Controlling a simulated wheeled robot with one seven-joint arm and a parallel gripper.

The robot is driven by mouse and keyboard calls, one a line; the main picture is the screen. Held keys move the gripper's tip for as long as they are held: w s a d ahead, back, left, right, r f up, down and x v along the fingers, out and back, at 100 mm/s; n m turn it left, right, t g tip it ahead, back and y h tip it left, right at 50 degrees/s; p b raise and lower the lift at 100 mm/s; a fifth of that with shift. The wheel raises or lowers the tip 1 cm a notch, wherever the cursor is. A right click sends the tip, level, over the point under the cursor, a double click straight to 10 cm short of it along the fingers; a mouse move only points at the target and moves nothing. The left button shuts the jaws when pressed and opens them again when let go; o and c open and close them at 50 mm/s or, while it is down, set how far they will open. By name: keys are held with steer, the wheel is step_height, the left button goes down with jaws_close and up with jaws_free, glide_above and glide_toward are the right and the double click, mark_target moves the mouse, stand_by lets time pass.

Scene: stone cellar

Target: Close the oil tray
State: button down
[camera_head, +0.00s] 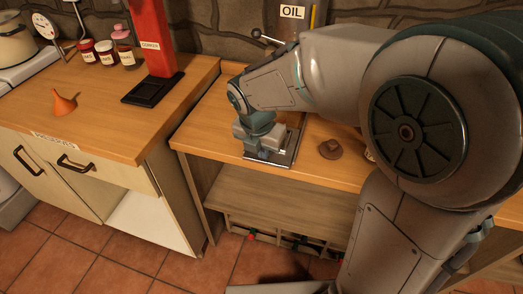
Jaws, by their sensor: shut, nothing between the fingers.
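The oil dispenser (292,13) stands against the stone wall at the top, with an OIL label and a lever with a dark knob on its left. Its flat metal tray (290,155) lies on the wooden counter below, reaching close to the front edge. My arm crosses in front of the dispenser and hides most of its body and the back of the tray. My gripper (262,155) points down over the front left part of the tray, with its fingers shut and empty. I cannot tell whether the fingers touch the tray.
A small brown hat-shaped object (330,149) sits on the counter to the right of the tray. A red stand with a black base (153,88), an orange funnel (64,103) and several jars (104,53) stand on the left counter. An open shelf (280,190) lies below the tray.

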steer(key=w+d+p, duration=0.1)
steer(key=w, duration=0.2)
steer(key=w+d+p, duration=0.1)
steer(key=w, duration=0.2)
steer(key=w+d+p, duration=0.1)
steer(key=w+p, duration=0.1)
steer(key=w, duration=0.1)
steer(key=shift+w+d+r, duration=0.1)
steer(key=shift+w+d, duration=0.15)
steer(key=shift+w, duration=0.1)
steer(key=s, duration=0.1)
steer(key=s+a, duration=0.1)
steer(key=s+a+p, duration=0.1)
steer(key=shift+s+r, duration=0.15)
steer(key=shift+r, duration=0.25)
steer(key=v, duration=1)
steer(key=shift+s+p, duration=0.3)
steer(key=shift+p, duration=0.15)
